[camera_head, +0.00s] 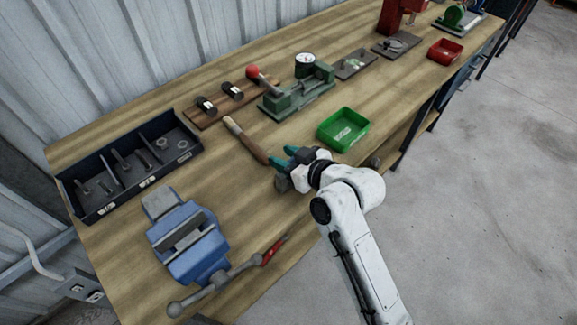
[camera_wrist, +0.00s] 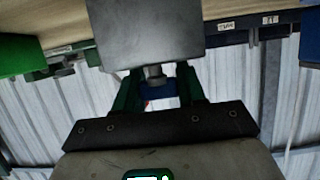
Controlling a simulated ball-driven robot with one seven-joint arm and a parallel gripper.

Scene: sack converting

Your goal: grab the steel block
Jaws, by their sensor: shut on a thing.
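The steel block (camera_wrist: 146,32) is a plain grey block that fills the upper middle of the wrist view. A short round grey piece shows at its edge, between the fingers. My gripper (camera_wrist: 158,88) has dark green fingers and is shut on the steel block. In the head view my gripper (camera_head: 291,160) is over the front part of the workbench, close to the wooden-handled tool. A small grey patch shows beneath the fingers there; most of the block is hidden, and its height above the bench is unclear.
On the wooden workbench (camera_head: 110,245) stand a blue vise (camera_head: 188,240), a dark compartment tray (camera_head: 92,207), a green bin (camera_head: 343,130) and a green fixture (camera_head: 297,97). A wooden-handled tool (camera_head: 245,139) lies beside my gripper. A red bin (camera_head: 445,50) is farther back.

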